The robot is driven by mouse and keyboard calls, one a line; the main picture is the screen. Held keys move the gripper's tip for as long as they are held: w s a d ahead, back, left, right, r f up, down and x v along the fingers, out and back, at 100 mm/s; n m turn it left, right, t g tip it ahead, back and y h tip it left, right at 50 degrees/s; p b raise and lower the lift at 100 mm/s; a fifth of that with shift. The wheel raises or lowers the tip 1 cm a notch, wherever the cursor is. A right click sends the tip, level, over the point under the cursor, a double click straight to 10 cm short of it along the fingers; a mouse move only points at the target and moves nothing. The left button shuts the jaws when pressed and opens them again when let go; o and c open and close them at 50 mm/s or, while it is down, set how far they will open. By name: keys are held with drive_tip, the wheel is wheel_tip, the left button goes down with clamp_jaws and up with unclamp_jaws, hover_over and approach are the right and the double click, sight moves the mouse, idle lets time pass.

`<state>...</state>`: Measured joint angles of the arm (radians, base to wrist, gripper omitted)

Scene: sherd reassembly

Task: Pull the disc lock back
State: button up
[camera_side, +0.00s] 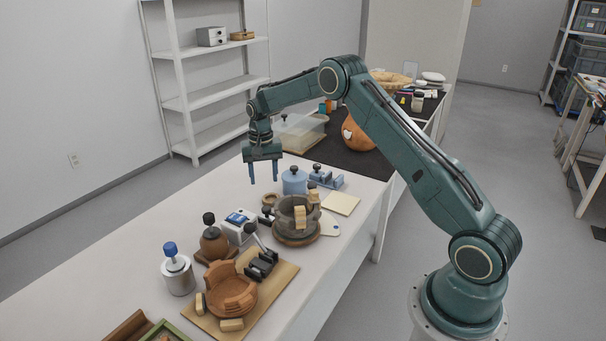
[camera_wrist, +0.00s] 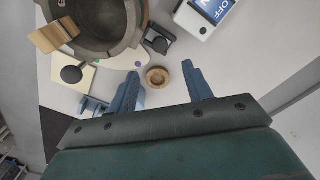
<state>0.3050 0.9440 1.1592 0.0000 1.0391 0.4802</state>
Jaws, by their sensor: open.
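The disc lock appears to be the small black block with a round knob (camera_side: 267,212) at the left edge of the round turntable disc (camera_side: 297,238). It also shows in the wrist view (camera_wrist: 158,42), beside the grey bowl (camera_wrist: 92,22). In the side view this bowl (camera_side: 290,222) stands on the disc with pale wooden clips on it. My gripper (camera_side: 263,178) is open and empty, pointing down above the bench, behind the lock and apart from it. In the wrist view my gripper (camera_wrist: 160,72) has its fingers spread, with the lock beyond their tips.
A wooden ring (camera_wrist: 158,77) lies between the fingertips in the wrist view, below them. The white switch box (camera_side: 240,225) stands left of the lock. A blue jar (camera_side: 294,181) and a blue clamp device (camera_side: 328,179) stand behind the bowl.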

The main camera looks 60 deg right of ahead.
sight(266, 208)
wheel_tip(266, 208, down, 11)
drive_tip(key=shift+f, duration=0.1)
idle(0.5)
